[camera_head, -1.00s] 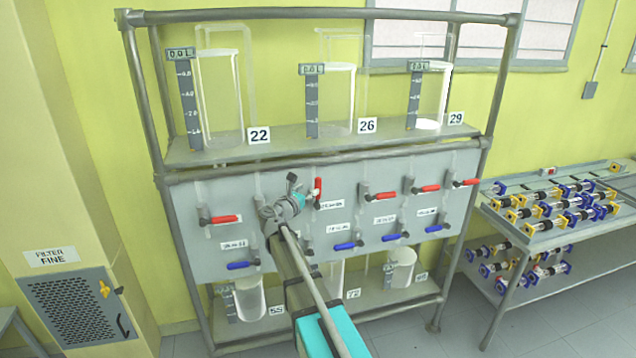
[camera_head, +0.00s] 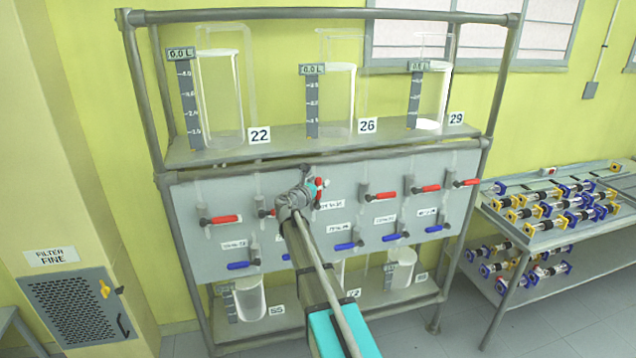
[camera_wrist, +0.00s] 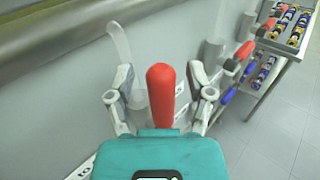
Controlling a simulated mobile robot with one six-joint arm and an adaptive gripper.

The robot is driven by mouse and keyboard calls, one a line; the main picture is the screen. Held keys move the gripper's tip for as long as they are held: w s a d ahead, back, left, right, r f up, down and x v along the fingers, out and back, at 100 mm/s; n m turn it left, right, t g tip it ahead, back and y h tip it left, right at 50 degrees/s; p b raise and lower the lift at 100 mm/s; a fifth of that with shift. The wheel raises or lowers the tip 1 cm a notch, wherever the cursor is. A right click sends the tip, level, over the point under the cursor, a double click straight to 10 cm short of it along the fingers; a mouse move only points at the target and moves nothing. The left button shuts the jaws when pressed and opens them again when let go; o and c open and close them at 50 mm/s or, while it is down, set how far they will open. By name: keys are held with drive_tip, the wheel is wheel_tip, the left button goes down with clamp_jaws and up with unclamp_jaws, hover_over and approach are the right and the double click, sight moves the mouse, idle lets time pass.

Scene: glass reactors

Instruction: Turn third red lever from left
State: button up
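The third red lever from the left (camera_head: 319,184) points upward on the grey panel, partly covered by my gripper (camera_head: 314,188). In the wrist view the same red lever (camera_wrist: 161,95) stands upright between the two fingers of my gripper (camera_wrist: 161,84). The fingers are open, with a gap on each side of the lever. The lower part of the lever is hidden behind the teal gripper body. The first red lever (camera_head: 225,219) lies level, and the second (camera_head: 266,213) is partly hidden by my arm.
More level red levers (camera_head: 385,196) lie to the right, with blue levers (camera_head: 349,246) below. Glass vessels (camera_head: 220,95) stand on the upper shelf (camera_head: 200,149). A metal rack pipe (camera_wrist: 60,40) crosses the wrist view's upper left. A side table (camera_head: 560,230) holds parts at right.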

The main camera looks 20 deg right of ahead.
clamp_jaws()
drive_tip(key=shift+a, duration=0.1)
idle(0.3)
